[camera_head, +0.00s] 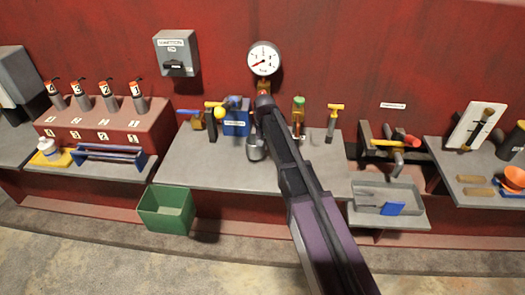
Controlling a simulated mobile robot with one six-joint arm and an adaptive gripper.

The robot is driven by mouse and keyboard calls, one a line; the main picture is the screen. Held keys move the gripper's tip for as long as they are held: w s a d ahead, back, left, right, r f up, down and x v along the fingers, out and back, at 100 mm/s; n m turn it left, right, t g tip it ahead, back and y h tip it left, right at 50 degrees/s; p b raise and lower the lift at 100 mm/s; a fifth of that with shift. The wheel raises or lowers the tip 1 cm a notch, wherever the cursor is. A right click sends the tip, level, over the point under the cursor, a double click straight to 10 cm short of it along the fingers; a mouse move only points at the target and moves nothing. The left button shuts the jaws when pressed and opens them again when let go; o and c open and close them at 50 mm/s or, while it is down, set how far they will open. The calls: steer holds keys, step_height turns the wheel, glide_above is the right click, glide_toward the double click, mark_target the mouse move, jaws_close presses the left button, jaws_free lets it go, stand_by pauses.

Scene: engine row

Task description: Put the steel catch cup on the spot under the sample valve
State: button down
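A small grey metal cup-like shape (255,149), probably the steel catch cup, shows on or just above the middle bench, left of my arm and partly covered by it. My dark arm reaches from the bottom edge up to below the round gauge. My gripper's fingers cannot be made out; they are hidden or merge with the arm's far end, so I cannot tell whether they hold the cup. Yellow-handled valves stand at the left (213,117) and right (334,121) of the bench, and a green-topped fitting (298,110) between them. Which is the sample valve is unclear.
The middle bench (200,170) has free room at its front. A green bin (167,209) stands below its left front. A grey tray (385,198) with a blue item sits at the right. The round gauge (264,58) is on the red wall.

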steer(key=shift+w+a+f, duration=0.2)
steer(key=shift+w, duration=0.55)
steer(key=shift+s+f+b, duration=0.15)
steer(key=shift+f+b, duration=1.45)
steer(key=shift+b, duration=0.25)
steer(key=shift+f, duration=0.1)
steer(key=c, duration=0.8)
jaws_free()
step_height(320, 180, up, 12)
steer(key=p, duration=1.2)
steer(key=shift+d, duration=0.15)
